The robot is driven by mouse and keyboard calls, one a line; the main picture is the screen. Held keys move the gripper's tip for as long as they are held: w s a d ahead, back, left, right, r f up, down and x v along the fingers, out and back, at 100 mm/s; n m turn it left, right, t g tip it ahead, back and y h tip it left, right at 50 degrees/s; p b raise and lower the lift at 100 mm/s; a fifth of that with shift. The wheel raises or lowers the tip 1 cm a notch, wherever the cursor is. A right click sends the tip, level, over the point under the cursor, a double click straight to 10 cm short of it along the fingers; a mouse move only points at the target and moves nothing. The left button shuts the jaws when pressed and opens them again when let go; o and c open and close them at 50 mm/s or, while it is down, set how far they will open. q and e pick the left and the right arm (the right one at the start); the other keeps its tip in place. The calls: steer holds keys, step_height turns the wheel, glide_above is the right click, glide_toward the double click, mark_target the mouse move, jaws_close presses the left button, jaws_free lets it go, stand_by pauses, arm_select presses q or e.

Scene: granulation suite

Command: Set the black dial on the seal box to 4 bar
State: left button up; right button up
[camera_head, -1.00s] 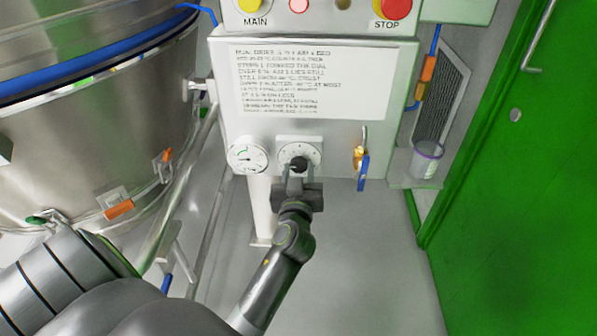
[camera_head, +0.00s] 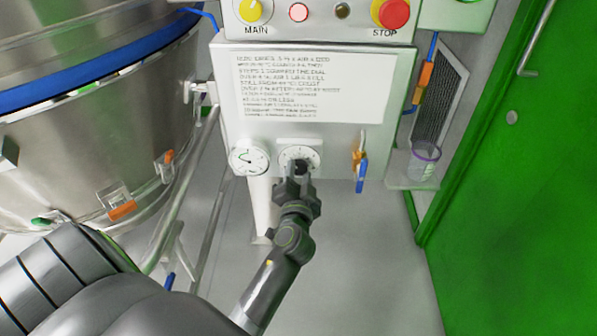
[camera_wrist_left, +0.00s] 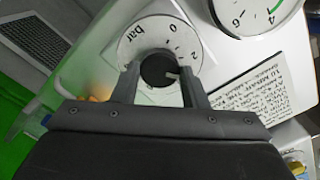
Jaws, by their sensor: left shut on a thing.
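In the left wrist view the gripper's two fingers (camera_wrist_left: 160,82) flank the round black knob (camera_wrist_left: 154,69). The scale (camera_wrist_left: 143,38) reads "bar", 0 and 2 there. The knob's light mark points right, a little past the 2; the figures beyond are hidden by a finger. My right gripper is not in view.
A round pressure gauge (camera_head: 249,159) is left of the dial; its exact reading is too small. A blue-handled valve (camera_head: 361,172) is to the right. Above are a printed notice (camera_head: 310,82), the yellow MAIN knob (camera_head: 252,10) and red STOP button (camera_head: 391,12). A steel vessel (camera_head: 90,130) stands left.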

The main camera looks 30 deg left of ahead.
arm_select(q)
steer(key=m+p, duration=0.1)
steer(key=m, duration=0.3)
steer(key=shift+r, duration=0.1)
steer(key=shift+m+p, duration=0.6)
steer(key=shift+m, duration=0.9)
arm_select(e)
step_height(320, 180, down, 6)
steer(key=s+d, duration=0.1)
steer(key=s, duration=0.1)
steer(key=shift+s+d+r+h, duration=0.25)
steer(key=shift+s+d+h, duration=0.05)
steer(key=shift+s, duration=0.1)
arm_select(q)
steer(key=o, duration=1)
steer(key=shift+c, duration=0.2)
steer(key=shift+f, duration=0.25)
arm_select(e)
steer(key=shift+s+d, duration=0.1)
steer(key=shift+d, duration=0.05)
